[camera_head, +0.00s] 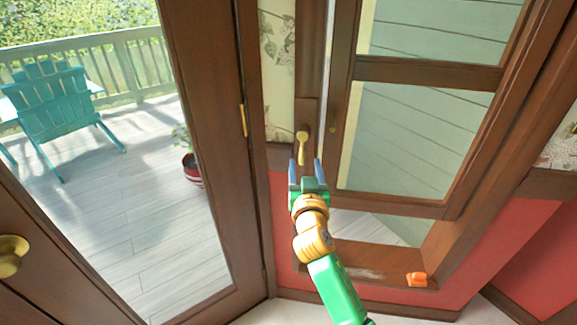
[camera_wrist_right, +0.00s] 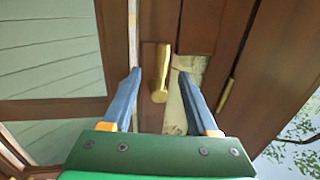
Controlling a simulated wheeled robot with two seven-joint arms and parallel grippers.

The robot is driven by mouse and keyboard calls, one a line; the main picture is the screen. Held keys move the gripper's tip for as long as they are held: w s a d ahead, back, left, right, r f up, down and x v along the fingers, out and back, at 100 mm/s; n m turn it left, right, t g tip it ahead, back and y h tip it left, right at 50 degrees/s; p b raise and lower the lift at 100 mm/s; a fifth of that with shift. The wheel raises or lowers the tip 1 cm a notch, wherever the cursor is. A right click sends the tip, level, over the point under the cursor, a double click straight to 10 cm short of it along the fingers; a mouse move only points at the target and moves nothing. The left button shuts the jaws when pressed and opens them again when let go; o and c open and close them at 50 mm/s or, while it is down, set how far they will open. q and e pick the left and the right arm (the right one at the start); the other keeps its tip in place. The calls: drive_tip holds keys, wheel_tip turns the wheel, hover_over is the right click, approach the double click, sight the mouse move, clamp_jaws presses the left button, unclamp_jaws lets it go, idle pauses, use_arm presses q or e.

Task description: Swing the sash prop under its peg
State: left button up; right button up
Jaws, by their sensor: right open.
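The brass sash prop (camera_head: 303,148) hangs from its upper end on the brown window frame, its narrower end pointing down and slightly right. A small brass dot (camera_head: 333,129) on the sash, right of the prop, looks like the peg; it is too small to be sure. My right gripper (camera_head: 305,164) is open just below the prop, fingers pointing up at it. In the right wrist view the prop (camera_wrist_right: 160,74) shows between the two blue fingertips (camera_wrist_right: 159,76), with gaps on both sides and no clear contact. My left gripper is out of view.
The sash (camera_head: 428,72) with its glass panes stands to the right, above the sill (camera_head: 367,262), where a small orange object (camera_head: 417,280) lies. A glazed door (camera_head: 206,130) with a brass knob (camera_head: 10,256) is at left. A teal chair (camera_head: 55,105) is outside.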

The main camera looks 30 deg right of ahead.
sight(303, 157)
drive_tip(key=x, duration=0.3)
drive_tip(key=shift+w, duration=0.25)
clamp_jaws()
drive_tip(key=shift+f, duration=0.1)
idle(1.0)
